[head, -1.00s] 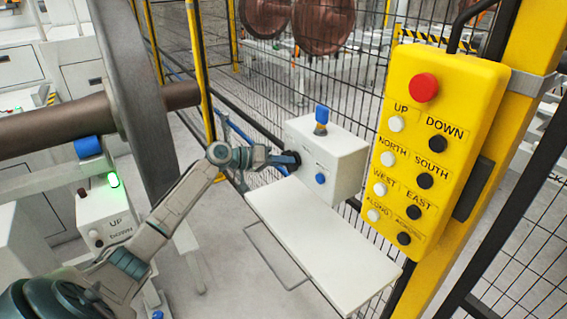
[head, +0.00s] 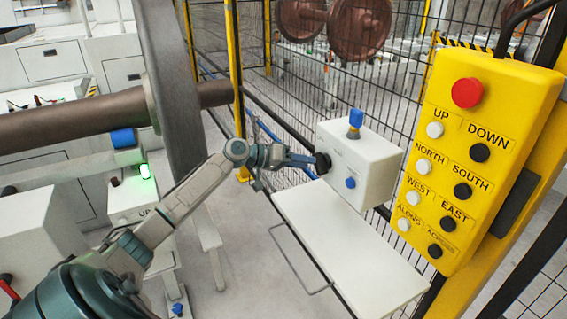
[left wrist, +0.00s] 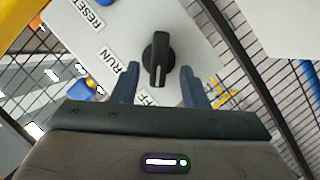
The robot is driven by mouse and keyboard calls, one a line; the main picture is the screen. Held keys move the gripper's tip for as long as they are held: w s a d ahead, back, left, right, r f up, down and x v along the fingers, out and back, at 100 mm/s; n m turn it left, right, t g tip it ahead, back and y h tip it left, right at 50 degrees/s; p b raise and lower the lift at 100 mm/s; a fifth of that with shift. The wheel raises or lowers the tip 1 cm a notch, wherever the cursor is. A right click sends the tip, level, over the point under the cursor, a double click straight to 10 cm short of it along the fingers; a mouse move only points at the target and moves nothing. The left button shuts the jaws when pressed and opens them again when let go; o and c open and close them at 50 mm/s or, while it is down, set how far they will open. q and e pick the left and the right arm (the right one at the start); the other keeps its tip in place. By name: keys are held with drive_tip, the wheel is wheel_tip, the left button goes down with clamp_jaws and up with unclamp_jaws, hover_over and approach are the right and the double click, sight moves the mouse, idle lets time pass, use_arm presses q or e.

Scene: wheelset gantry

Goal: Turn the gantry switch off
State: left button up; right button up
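The gantry switch is a black rotary knob (head: 322,163) on the left face of a white control box (head: 372,165). In the left wrist view the knob (left wrist: 158,58) stands lengthwise up and down, with a pale mark at its lower end. A RUN label is at its left; a label below it, partly hidden by my gripper, shows "FF". My left gripper (head: 305,161) is just left of the knob. In the left wrist view its blue fingers (left wrist: 160,72) are apart on either side of the knob's lower part, with gaps visible. My right gripper is not in view.
The box carries a blue top knob (head: 355,120) and a blue front button (head: 350,183). A white shelf (head: 350,255) is below. A yellow pendant (head: 485,150) hangs at right. Mesh fence stands behind. A large wheelset (head: 165,90) is at left.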

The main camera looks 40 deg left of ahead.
use_arm(q)
drive_tip(key=b+v, duration=0.2)
drive_tip(key=v, duration=0.5)
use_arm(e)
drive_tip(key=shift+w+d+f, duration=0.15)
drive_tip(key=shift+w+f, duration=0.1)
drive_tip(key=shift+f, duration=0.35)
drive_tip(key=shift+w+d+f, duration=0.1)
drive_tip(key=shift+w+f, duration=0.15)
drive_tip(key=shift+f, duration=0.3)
use_arm(q)
drive_tip(key=shift+s+a, duration=0.1)
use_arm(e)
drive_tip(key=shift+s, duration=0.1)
